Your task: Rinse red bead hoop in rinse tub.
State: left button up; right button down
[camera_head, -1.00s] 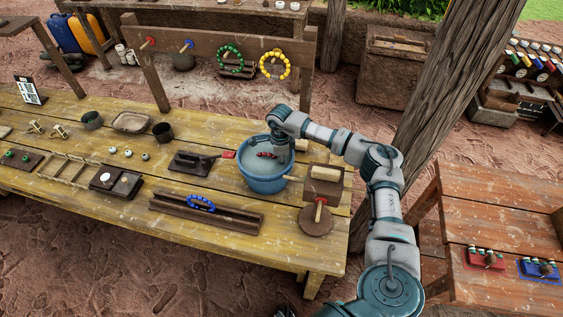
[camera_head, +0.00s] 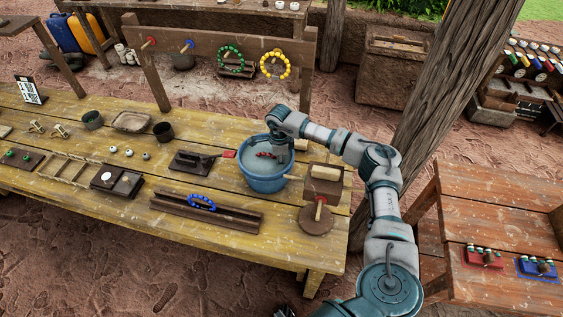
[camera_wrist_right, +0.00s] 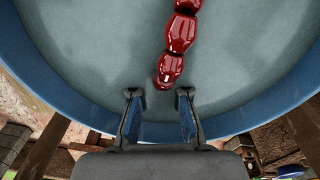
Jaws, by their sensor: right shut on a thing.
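The blue rinse tub (camera_head: 262,184) stands on the yellow wooden table and holds greyish water. The red bead hoop (camera_head: 266,155) is in the tub; in the right wrist view only a curved run of glossy red beads (camera_wrist_right: 181,33) shows. My right gripper (camera_head: 283,153) reaches down into the tub from the right. In the right wrist view its fingertips (camera_wrist_right: 160,97) stand a little apart, with the lowest bead close to them. It is shut on the hoop, though the exact contact is hard to see.
A blue bead hoop (camera_head: 201,203) lies on a grooved wooden rack (camera_head: 235,219) in front of the tub. Green (camera_head: 230,57) and yellow (camera_head: 275,64) hoops hang on the rail behind. A wooden block stand (camera_head: 323,184) is close right of the tub. A post (camera_head: 440,85) rises behind my arm.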

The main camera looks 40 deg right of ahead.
jog(key=shift+a+r, duration=0.15)
jog(key=shift+a, duration=0.05)
jog(key=shift+d+f, duration=0.2)
jog(key=shift+f, duration=0.3)
jog(key=shift+a, duration=0.1)
